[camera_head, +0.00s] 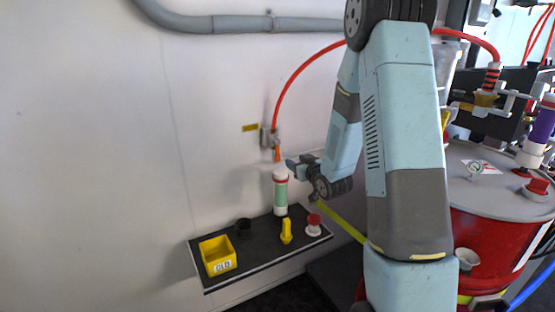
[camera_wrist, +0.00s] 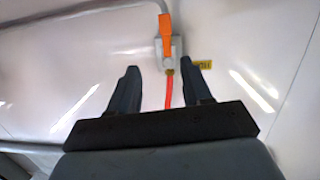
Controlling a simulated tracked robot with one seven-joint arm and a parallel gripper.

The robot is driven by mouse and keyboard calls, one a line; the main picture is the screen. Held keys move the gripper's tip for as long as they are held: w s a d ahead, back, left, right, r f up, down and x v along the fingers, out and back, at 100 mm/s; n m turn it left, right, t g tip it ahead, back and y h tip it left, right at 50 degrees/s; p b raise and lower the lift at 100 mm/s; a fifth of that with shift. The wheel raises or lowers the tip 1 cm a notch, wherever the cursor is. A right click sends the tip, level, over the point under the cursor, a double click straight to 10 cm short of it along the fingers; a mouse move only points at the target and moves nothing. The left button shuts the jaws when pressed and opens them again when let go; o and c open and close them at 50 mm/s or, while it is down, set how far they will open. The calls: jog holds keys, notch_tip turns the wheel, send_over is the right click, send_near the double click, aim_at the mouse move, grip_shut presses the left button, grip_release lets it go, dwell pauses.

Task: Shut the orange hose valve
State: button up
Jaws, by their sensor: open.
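The orange valve handle (camera_head: 277,154) hangs down from a grey metal valve body (camera_head: 268,138) on the white wall. A red hose (camera_head: 288,82) rises from the valve. In the wrist view, the orange handle (camera_wrist: 165,36) points up and the red hose (camera_wrist: 168,92) runs down, in line with it. My gripper (camera_head: 293,163) is just right of and slightly below the handle in the head view. In the wrist view, my gripper (camera_wrist: 162,70) has its two dark fingers apart with nothing held. The valve and handle lie beyond the fingertips, between their lines.
Below is a black shelf (camera_head: 262,243) with a yellow bin (camera_head: 217,254), a green-and-white bottle (camera_head: 281,192), a yellow part (camera_head: 286,231) and a red-topped knob (camera_head: 313,224). A red drum (camera_head: 490,245) stands right. A grey pipe (camera_head: 235,23) runs along the wall above.

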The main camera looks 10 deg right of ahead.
jog(key=t+y, duration=0.1)
jog(key=y, duration=0.1)
send_near(279, 159)
jog(key=x, duration=1.1)
jog(key=shift+a, duration=0.1)
jog(key=shift+c, duration=0.2)
grip_shut()
dwell(0.4)
